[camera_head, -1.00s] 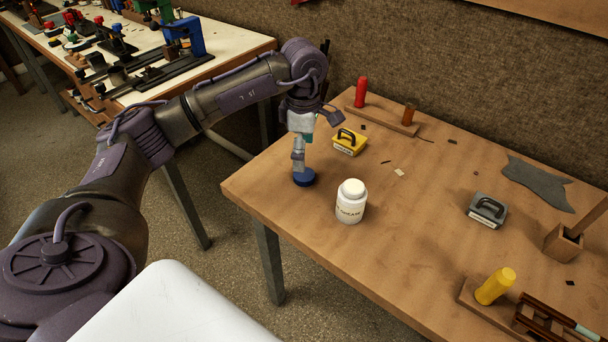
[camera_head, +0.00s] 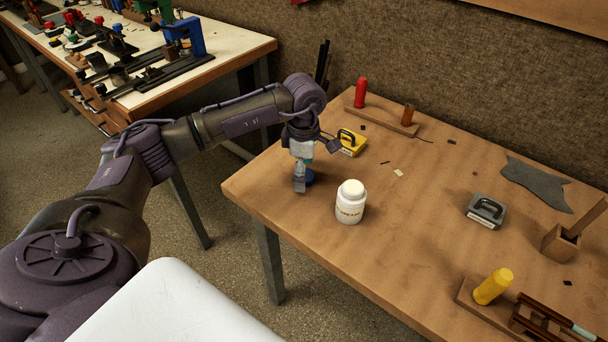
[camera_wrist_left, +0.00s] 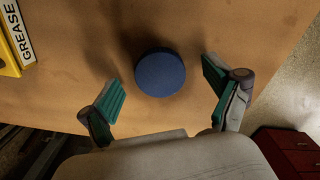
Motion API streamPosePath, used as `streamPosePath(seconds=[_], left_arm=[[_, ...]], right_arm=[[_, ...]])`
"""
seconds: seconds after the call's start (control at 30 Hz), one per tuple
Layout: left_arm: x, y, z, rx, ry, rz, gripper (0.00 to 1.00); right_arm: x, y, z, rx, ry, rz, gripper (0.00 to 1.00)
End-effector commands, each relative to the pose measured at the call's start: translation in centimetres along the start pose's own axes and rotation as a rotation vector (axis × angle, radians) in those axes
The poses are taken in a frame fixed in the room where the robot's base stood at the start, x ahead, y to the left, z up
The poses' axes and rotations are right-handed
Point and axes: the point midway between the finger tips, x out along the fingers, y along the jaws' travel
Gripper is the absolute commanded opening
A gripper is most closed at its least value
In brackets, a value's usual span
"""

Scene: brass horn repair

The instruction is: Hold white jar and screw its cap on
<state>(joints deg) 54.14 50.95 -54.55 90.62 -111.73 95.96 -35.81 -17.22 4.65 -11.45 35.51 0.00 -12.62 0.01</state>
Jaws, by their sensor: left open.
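The white jar (camera_head: 350,204), with dark lettering, stands upright on the brown workbench. Its top is a narrower white round part. A blue round disc (camera_head: 309,177), which looks like a cap, lies on the bench to the left of the jar, partly hidden by my left gripper (camera_head: 301,184). In the left wrist view the blue disc (camera_wrist_left: 160,74) lies between the two spread green-padded fingers of my left gripper (camera_wrist_left: 163,80), with a gap on each side. The left gripper is open and empty, pointing down over it. My right gripper is not in view.
A yellow block (camera_head: 352,142) with a black handle lies behind the gripper. A grey block (camera_head: 486,211) and a yellow-handled tool (camera_head: 493,286) are to the right. The workbench (camera_head: 400,255) is clear around the jar. Its left edge is close to the disc.

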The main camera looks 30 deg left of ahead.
Motion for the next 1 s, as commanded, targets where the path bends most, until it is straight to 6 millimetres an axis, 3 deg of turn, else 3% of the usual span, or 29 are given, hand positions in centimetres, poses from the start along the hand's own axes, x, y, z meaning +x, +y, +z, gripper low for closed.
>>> streamPosePath(seconds=[0.23,0.5,1.0], left_arm=[[-0.02,0.00,0.02,0.000,0.000,0.000,0.90],[-0.04,0.00,0.02,0.000,0.000,0.000,0.47],[-0.97,0.06,0.06,0.000,-0.002,0.003,0.47]], right_arm=[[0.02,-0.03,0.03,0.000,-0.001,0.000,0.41],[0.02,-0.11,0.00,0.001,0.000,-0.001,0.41],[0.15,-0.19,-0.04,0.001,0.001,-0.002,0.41]])
